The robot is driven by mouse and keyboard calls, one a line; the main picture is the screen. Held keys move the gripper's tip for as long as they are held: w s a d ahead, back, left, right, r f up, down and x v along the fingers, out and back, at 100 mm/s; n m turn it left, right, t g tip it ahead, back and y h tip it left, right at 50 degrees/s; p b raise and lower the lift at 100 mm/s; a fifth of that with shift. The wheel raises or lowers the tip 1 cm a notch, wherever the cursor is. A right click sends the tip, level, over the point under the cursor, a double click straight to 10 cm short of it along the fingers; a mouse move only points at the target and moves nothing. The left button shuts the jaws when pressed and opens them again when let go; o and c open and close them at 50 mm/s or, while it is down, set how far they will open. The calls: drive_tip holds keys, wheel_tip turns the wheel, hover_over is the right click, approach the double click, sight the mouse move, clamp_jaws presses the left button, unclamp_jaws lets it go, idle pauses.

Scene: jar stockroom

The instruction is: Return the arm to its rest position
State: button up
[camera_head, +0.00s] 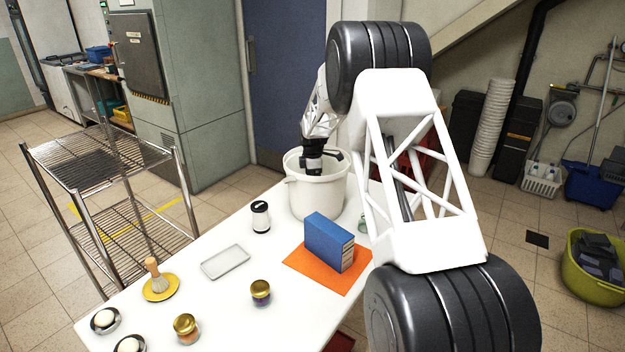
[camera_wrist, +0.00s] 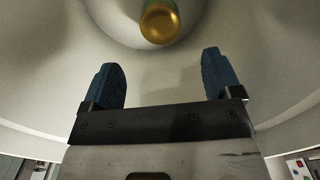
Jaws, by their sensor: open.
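My gripper (camera_head: 318,160) is at the mouth of the white bucket (camera_head: 318,197), at the far end of the white table. In the wrist view, its two blue fingers (camera_wrist: 160,82) are spread apart with nothing between them. A gold-lidded jar (camera_wrist: 160,22) with a greenish side shows beyond the fingertips, inside the bucket and apart from them. The bucket's pale inner wall (camera_wrist: 50,70) surrounds the fingers. My arm reaches over the table's right side and hides part of it. The jar inside the bucket is hidden in the head view.
A blue box (camera_head: 329,242) stands on an orange mat (camera_head: 300,262) near the bucket. A black-and-white jar (camera_head: 261,217), white tray (camera_head: 225,262), two gold-lidded jars (camera_head: 260,292) (camera_head: 186,328) and a brush (camera_head: 153,275) on a yellow dish share the table. A wire rack (camera_head: 100,165) stands left.

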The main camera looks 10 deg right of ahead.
idle(0.4)
wheel_tip(320, 180, up, 8)
drive_tip(key=s+m, duration=0.1)
drive_tip(key=s, duration=0.2)
drive_tip(key=s+r+m, duration=0.3)
drive_tip(key=s+r, duration=0.3)
drive_tip(key=s, duration=0.3)
drive_tip(key=s+r+m+t, duration=0.1)
drive_tip(key=s+r+m, duration=0.1)
drive_tip(key=s+r, duration=0.5)
drive_tip(key=s+r+m, duration=0.3)
drive_tip(key=s+r, duration=0.1)
drive_tip(key=s, duration=0.7)
drive_tip(key=s+f+m+t, duration=0.1)
drive_tip(key=s+m, duration=0.8)
drive_tip(key=s, duration=2.9)
drive_tip(key=shift+a+f+t, duration=0.15)
drive_tip(key=shift+f+t, duration=0.15)
drive_tip(key=shift+f, duration=0.25)
